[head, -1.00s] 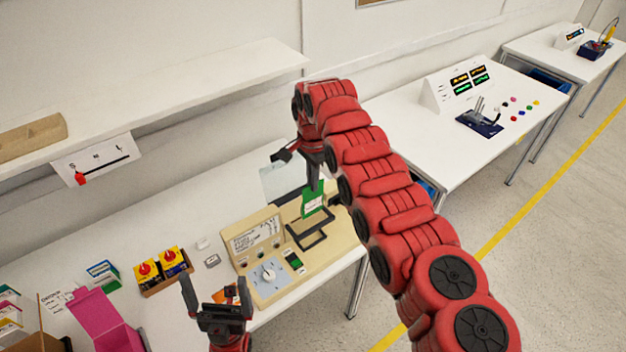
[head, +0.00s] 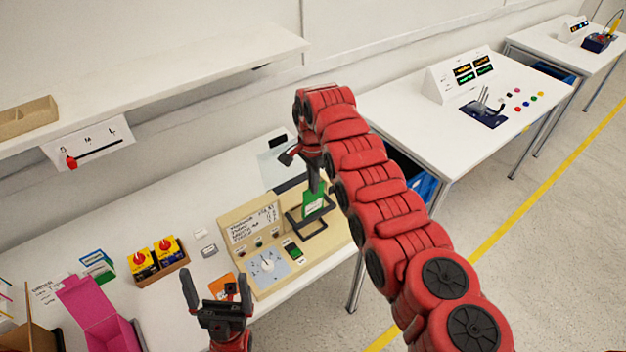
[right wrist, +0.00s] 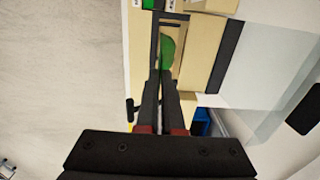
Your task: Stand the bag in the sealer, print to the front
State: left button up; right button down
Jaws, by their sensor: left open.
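The green bag (head: 313,202) is upright in the head view, with a pale printed patch on the side towards the camera. Its lower part is at the black frame of the beige sealer (head: 331,238); I cannot tell whether its bottom touches. My right gripper (head: 315,186) comes down from above and is shut on the bag's top. In the right wrist view the fingers meet at the green bag (right wrist: 167,50), inside the dark frame. My left gripper (head: 217,287) is open and empty in front of the sealer's dial (head: 267,263).
Left of the sealer are yellow boxes with red knobs (head: 155,258) and a pink open box (head: 95,312). An orange item (head: 222,286) lies behind my left gripper. A clear panel (head: 278,160) stands behind the sealer. A shelf (head: 150,60) overhangs the table.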

aim_at(313, 197)
jog(key=shift+f+b, duration=1.7)
jog(key=shift+f, duration=1.45)
jog(key=c, duration=1)
grip_release()
jog(key=shift+r+p, duration=0.5)
jog(key=shift+r, duration=3.55)
jog(key=shift+r, duration=0.1)
